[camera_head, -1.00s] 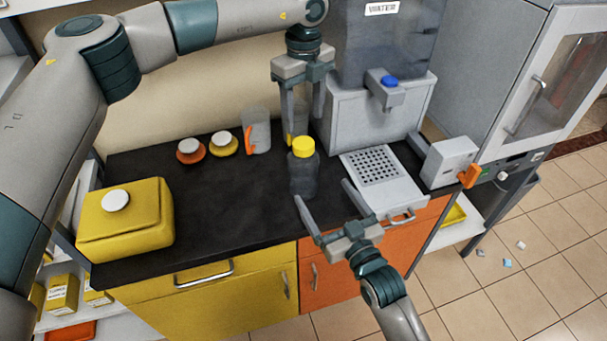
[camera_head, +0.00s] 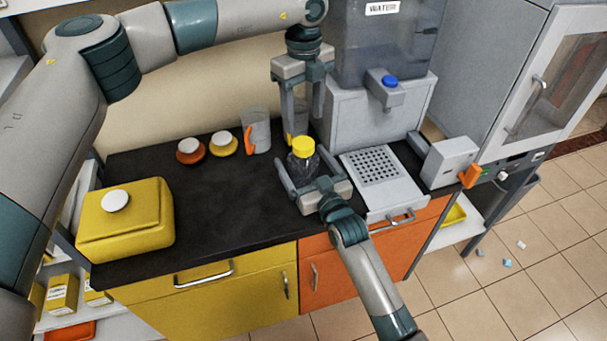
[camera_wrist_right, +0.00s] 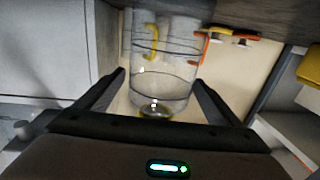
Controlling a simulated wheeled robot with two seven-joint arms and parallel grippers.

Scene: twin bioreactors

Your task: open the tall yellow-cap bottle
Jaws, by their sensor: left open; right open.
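The yellow-cap bottle (camera_head: 303,162) stands upright on the dark counter, clear-bodied with a yellow cap (camera_head: 303,146). My right gripper (camera_head: 305,168) is open, its fingers on either side of the bottle body. In the right wrist view the clear bottle (camera_wrist_right: 160,88) is between the two open fingers, with a visible gap at least on the right. That view looks upside down, and the cap is mostly hidden at the bottom. My left gripper (camera_head: 302,112) is open and points down, above and behind the bottle, apart from the cap.
A mug with an orange handle (camera_head: 257,130) stands behind left; another with a yellow handle (camera_wrist_right: 150,42) is partly hidden. The water dispenser (camera_head: 370,120) and perforated drip tray (camera_head: 408,202) are at right. A yellow box (camera_head: 125,225) is at left. The counter's middle-left is clear.

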